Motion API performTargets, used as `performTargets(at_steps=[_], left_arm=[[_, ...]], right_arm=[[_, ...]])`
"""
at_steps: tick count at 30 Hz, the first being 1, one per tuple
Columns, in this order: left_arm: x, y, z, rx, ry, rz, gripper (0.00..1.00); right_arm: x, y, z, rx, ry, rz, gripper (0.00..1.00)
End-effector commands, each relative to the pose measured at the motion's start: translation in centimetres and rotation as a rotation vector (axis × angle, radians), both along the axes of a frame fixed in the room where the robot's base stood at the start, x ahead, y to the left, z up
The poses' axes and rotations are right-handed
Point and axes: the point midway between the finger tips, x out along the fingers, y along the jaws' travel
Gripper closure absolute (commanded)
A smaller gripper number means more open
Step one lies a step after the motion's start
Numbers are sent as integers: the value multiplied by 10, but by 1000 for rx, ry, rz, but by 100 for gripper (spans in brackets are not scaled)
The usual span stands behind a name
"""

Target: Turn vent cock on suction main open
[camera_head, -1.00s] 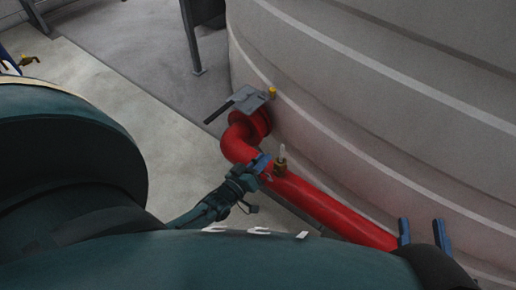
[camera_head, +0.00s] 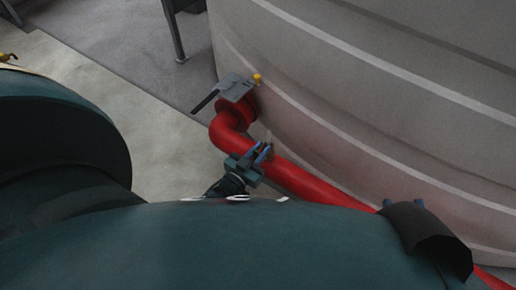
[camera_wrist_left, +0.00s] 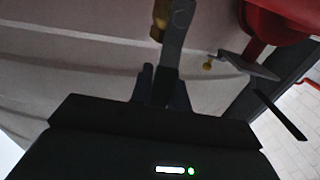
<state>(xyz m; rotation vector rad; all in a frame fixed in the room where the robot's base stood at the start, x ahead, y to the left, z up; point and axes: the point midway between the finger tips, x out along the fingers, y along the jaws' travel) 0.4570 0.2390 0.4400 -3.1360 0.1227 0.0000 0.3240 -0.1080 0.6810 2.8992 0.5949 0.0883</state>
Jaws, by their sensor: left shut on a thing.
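The vent cock (camera_head: 270,152) is a small brass fitting on top of the red suction main (camera_head: 305,184). My left gripper (camera_head: 262,153) is at the cock and partly hides it in the head view. In the left wrist view, the fingers of my left gripper (camera_wrist_left: 160,88) are shut on the cock's flat grey lever (camera_wrist_left: 173,45). The cock's brass body (camera_wrist_left: 158,18) shows at the top edge there.
A large pale ribbed tank (camera_head: 370,90) stands right behind the pipe. A grey valve plate with a dark handle (camera_head: 235,88) and a yellow knob (camera_head: 257,78) sit at the pipe's tank end. Open floor (camera_head: 110,100) lies to the left.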

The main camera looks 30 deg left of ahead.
Motion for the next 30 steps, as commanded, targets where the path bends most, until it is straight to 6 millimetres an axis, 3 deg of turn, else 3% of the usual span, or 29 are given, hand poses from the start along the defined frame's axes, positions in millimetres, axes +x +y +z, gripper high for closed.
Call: performTargets(at_steps=[14, 15, 18, 30], left_arm=[[-1, -1, -1, 17, 0, -2, 100], [-1, -1, -1, 17, 0, -2, 80], [-1, -1, -1, 15, 0, -1, 74], [0, -1, 0, 13, -1, -1, 74]], right_arm=[[0, 0, 3, 3, -2, -1, 64], [0, 0, 3, 3, -2, -1, 64], [0, 0, 3, 2, -3, -1, 64], [0, 0, 2, 2, 0, -2, 64]])
